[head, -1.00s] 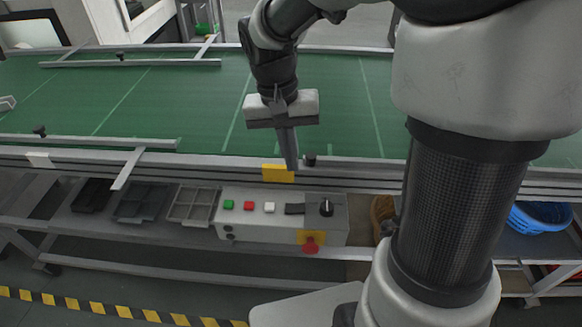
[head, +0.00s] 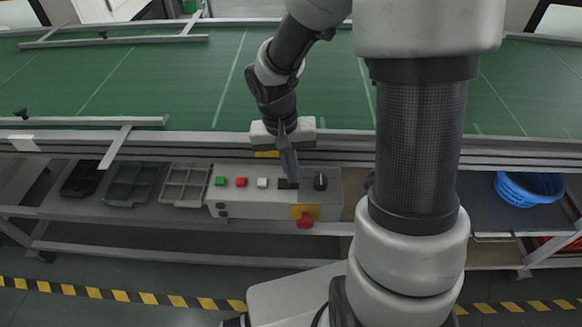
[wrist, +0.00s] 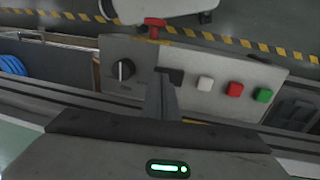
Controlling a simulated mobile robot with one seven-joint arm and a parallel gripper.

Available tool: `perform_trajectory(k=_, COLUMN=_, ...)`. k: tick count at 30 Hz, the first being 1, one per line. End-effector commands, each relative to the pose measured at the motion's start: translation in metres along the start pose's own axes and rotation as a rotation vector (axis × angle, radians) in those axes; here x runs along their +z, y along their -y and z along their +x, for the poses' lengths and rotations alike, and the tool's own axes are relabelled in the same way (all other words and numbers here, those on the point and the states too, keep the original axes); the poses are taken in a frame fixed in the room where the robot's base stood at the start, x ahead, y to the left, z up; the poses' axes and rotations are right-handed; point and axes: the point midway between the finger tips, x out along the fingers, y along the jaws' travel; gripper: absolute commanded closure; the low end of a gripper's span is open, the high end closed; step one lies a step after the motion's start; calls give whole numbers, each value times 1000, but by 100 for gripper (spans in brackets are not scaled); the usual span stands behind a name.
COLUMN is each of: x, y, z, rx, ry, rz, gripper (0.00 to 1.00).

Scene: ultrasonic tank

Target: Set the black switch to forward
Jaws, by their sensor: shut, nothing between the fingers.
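The black switch (head: 320,181) is a rotary knob with a light pointer line on the right part of the grey control box (head: 225,203). In the wrist view the switch (wrist: 124,70) sits left of my gripper's fingers, and its markings are too small to read. My gripper (head: 290,176) is shut and empty, pointing down over the box just left of the switch. In the wrist view my gripper (wrist: 163,88) partly covers a dark rectangular part (wrist: 173,74) on the box. Whether the fingertips touch the box cannot be told.
Green (head: 220,182), red (head: 241,182) and white (head: 263,183) buttons lie left of the switch. A red emergency knob (head: 305,221) sticks out from the box front. The conveyor rail (head: 200,143) runs behind. Grey trays (head: 185,184) stand left, a blue basket (head: 530,188) right.

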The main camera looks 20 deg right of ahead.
Motion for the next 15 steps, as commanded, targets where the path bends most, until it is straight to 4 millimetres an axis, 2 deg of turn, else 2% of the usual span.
perform_trajectory(k=5, x=0, y=0, z=1, rx=0, ry=0, rz=0, gripper=100)
perform_trajectory(k=7, x=0, y=-1, z=9, rx=1, ry=0, rz=0, gripper=100)
perform_trajectory(k=15, x=1, y=-2, z=7, rx=1, ry=3, rz=-1, gripper=100)
